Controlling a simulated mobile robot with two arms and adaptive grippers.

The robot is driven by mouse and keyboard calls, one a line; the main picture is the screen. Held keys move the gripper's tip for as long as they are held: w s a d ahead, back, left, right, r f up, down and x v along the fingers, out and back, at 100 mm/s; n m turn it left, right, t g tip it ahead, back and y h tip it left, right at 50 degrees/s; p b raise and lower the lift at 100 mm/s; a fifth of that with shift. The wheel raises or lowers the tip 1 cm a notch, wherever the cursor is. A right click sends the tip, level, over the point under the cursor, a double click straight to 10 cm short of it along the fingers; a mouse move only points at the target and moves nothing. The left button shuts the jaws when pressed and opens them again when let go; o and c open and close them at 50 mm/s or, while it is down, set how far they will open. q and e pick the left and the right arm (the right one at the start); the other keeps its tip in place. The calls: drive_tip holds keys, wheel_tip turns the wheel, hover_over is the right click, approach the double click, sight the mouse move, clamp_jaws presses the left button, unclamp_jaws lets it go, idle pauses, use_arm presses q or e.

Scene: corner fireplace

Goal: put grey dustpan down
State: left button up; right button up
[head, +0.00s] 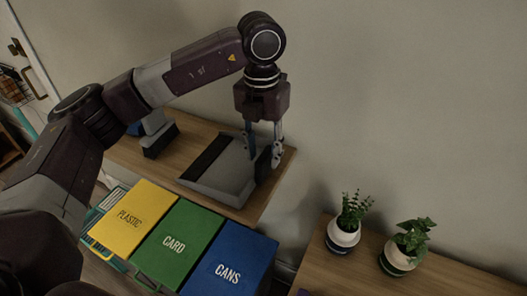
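The grey dustpan (215,182) is on the wooden table at its right end, with a dark opening facing left and a dark rounded handle part (263,166) at its right. I cannot tell whether its whole underside touches the wood. My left gripper (265,157) points down over the right end of the dustpan. Its two fingers are apart, one on each side of the dark handle part. Whether they press on it does not show. My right gripper is not in view.
The wooden table (184,141) also bears a grey brush-like object (158,140). Yellow (132,219), green (180,243) and blue (231,262) recycling bin lids stand in front. Two potted plants (344,233) (398,256) stand on another wooden surface (345,275) at right. The wall is close behind.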

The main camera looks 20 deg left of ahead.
use_arm(q)
wheel_tip(320, 180, up, 12)
drive_tip(key=shift+f, duration=0.15)
